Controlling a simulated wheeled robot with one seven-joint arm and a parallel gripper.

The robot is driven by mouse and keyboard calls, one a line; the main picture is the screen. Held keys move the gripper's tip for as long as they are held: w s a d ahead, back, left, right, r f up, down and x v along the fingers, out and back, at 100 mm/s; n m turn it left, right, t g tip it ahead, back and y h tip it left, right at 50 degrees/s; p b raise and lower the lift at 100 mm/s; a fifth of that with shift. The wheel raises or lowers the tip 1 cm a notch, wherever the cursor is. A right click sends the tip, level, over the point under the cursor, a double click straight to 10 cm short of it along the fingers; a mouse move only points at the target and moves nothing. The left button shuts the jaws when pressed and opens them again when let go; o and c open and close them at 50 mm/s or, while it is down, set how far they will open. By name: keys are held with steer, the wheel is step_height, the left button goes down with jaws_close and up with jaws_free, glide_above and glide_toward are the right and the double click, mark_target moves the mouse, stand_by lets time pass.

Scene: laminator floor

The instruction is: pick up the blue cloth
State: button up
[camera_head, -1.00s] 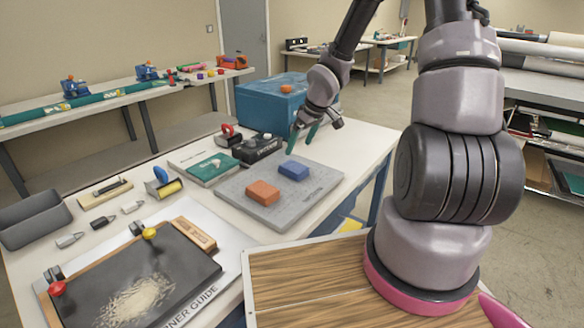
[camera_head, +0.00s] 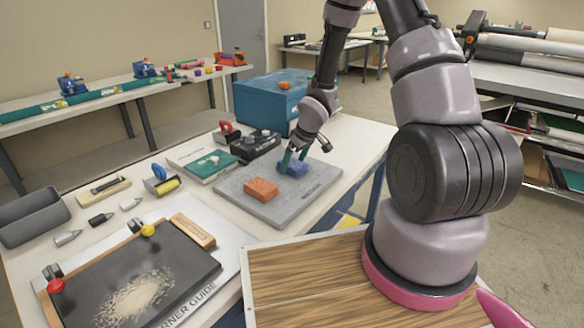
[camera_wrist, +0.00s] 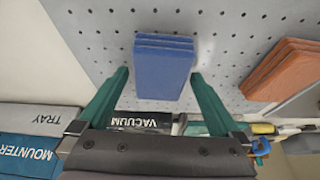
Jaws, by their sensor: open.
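The blue cloth (camera_head: 293,168) is a small folded stack lying on a grey perforated board (camera_head: 240,192). In the wrist view the blue cloth (camera_wrist: 163,68) sits between and just beyond the tips of two green fingers. My gripper (camera_head: 291,160) is open and at the cloth in the head view; it also shows in the wrist view (camera_wrist: 160,78) with one finger on each side of the cloth. The fingers do not close on it. The gripper partly hides the cloth in the head view.
An orange folded cloth (camera_head: 261,190) lies on the same board, to the left. A blue case (camera_head: 268,104) is at the back. The board's front part is clear.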

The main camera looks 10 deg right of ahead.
mark_target(293, 163)
steer(key=shift+f, duration=0.2)
stand_by(0.6)
steer(key=c, duration=1.3)
steer(key=shift+o, duration=0.2)
step_height(293, 163, up, 10)
steer(key=shift+r, duration=0.25)
